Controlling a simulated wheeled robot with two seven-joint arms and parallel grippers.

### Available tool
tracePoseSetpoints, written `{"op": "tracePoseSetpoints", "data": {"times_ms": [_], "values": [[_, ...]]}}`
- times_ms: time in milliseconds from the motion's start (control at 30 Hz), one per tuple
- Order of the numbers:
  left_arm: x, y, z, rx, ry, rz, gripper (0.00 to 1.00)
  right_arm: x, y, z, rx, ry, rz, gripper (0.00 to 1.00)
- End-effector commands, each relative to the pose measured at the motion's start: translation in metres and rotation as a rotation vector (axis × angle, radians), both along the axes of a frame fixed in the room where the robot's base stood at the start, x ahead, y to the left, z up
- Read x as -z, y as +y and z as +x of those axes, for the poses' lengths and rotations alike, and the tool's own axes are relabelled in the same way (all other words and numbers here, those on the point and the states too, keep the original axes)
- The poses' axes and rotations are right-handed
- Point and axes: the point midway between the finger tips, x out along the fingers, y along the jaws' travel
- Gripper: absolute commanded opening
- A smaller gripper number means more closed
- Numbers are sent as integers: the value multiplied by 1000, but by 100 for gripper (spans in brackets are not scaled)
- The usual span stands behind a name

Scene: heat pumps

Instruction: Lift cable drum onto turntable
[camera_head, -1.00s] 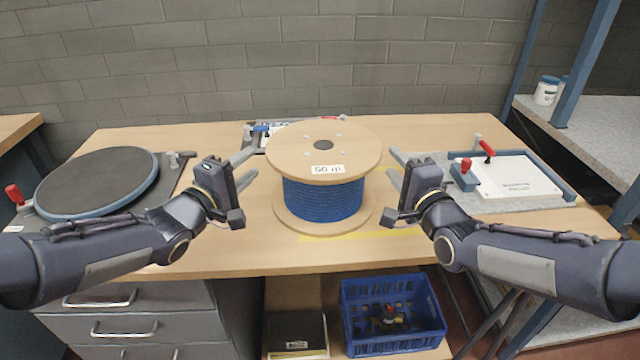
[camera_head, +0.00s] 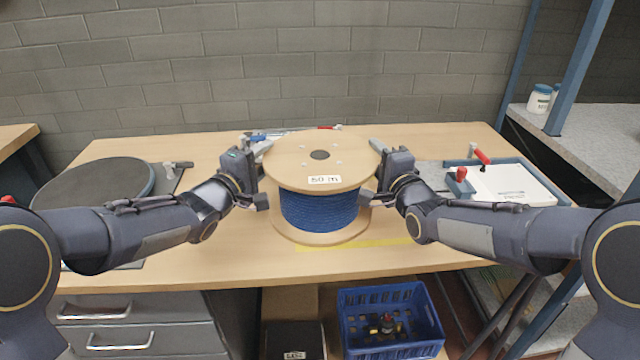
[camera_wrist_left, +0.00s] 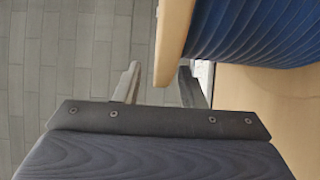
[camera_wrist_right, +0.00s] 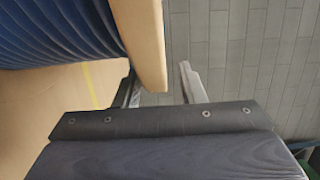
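The cable drum (camera_head: 320,205) stands upright on the bench, with blue cable between two wooden flanges and a "50 m" label on top. It also shows in the left wrist view (camera_wrist_left: 250,30) and right wrist view (camera_wrist_right: 60,35). My left gripper (camera_head: 260,155) is open at the upper flange's left edge, with the rim between its fingers. My right gripper (camera_head: 380,153) is open at the right edge, likewise straddling the rim. Gaps show between the outer fingers and the wood in both wrist views. The turntable (camera_head: 95,182), a dark round disc, lies at the left, partly hidden by my left arm.
A fixture with a white plate and red handles (camera_head: 505,183) is on the bench's right. Clamps (camera_head: 262,137) lie behind the drum. A yellow line (camera_head: 390,242) marks the bench near the drum. A blue crate (camera_head: 390,318) is below. Bare bench separates drum and turntable.

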Motion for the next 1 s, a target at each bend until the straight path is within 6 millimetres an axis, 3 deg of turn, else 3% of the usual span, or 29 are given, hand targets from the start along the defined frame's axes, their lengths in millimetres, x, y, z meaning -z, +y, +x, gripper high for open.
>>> {"op": "tracePoseSetpoints", "data": {"times_ms": [300, 600, 1000], "values": [[0, -1, 2, -1, 0, 0, 36, 0, 1, 2, 0, -1, 0, 36], [0, -1, 2, 0, 0, 0, 0, 0, 0, 2, 0, -1, 0, 0], [0, -1, 2, 0, 1, 0, 0, 0, 0, 2, 0, 0, 0, 0]]}}
